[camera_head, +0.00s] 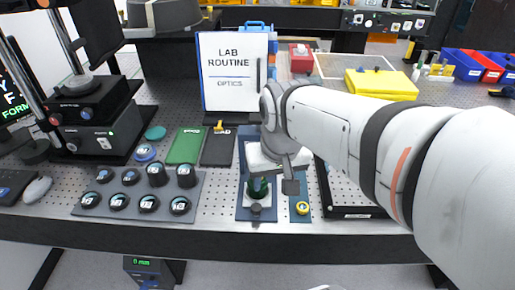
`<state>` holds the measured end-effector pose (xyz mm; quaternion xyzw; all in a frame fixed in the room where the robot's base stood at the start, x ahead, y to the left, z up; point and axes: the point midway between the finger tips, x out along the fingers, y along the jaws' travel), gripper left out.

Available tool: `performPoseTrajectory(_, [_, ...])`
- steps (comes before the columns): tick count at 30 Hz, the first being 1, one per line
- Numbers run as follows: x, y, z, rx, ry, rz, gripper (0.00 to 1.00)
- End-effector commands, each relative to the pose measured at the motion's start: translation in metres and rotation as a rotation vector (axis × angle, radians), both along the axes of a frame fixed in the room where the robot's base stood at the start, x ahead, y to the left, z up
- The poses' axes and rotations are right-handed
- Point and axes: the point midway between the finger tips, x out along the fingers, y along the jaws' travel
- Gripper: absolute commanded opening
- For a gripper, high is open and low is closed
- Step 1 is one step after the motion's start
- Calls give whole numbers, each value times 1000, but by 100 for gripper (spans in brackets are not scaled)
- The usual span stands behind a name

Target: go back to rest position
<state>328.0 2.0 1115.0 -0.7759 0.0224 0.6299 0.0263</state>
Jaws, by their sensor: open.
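My white arm reaches in from the right over the perforated bench (215,185). My gripper (275,180) is at the bench's middle, pointing down over a blue mat (243,211). It is open. A dark green round piece (258,188) shows below it, above a dark knob (256,208) on the mat. Whether the gripper touches the green piece cannot be told. The gripper body hides the back of the mat.
Left of the mat lies a grey tray (128,209) with several dark round pieces. A narrow blue strip with a yellow ring (302,208) is to the right. A yellow case (380,84) lies behind my arm.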

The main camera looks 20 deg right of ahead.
Motion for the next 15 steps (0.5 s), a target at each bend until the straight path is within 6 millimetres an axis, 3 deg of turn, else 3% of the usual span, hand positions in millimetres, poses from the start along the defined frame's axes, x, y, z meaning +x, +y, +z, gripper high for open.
performPoseTrajectory(4, [-24,-3,-13,-13,-45,52,51])
performPoseTrajectory(15, [-28,-3,-17,-17,-56,66,51])
